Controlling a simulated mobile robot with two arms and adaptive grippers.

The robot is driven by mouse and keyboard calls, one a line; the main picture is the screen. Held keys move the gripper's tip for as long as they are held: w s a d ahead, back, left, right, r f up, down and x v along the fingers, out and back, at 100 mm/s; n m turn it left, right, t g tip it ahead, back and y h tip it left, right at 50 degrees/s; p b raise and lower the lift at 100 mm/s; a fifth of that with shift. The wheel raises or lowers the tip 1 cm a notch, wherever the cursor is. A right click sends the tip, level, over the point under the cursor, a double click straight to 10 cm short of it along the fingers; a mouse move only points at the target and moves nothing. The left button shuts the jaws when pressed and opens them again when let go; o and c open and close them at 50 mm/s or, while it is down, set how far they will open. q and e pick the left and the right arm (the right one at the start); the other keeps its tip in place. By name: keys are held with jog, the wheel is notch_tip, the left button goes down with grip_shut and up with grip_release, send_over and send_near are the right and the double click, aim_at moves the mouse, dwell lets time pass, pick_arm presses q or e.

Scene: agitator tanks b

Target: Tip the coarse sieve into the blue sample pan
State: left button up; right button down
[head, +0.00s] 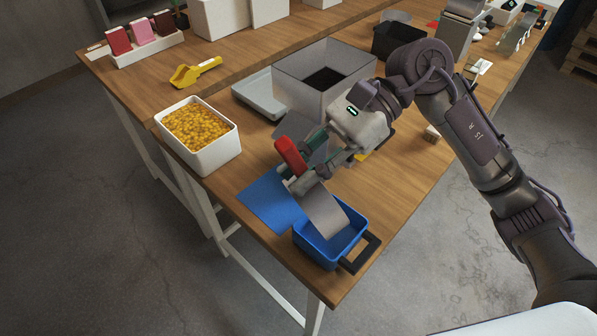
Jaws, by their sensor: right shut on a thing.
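The blue sample pan (315,253), with a black handle at its right, sits at the table's front corner. My right gripper (299,182) is shut on a red-handled grey piece, which I take to be the coarse sieve (325,212). The sieve is tilted steeply, with its lower end inside or just over the pan. The gripper is up and left of the pan and hides part of the sieve. I cannot see any pieces in the pan; part of its inside is covered. My left gripper is not in view.
A blue mat (262,203) lies left of the pan. A white bin (212,158) of yellow pieces stands at the left edge. A grey open box (298,95), a grey tray (259,99), a yellow scoop (194,73) and a black bin (392,42) stand farther back.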

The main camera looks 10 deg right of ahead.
dwell(0.4)
jog(key=shift+w+d+y+b, duration=0.25)
jog(key=shift+d+y+b, duration=0.2)
jog(key=shift+b, duration=0.45)
jog(key=shift+d+r, duration=0.15)
jog(key=shift+d, duration=0.1)
jog(key=shift+w+d+g+y+b, duration=0.35)
jog(key=shift+d+y+b, duration=0.25)
jog(key=shift+b, duration=0.65)
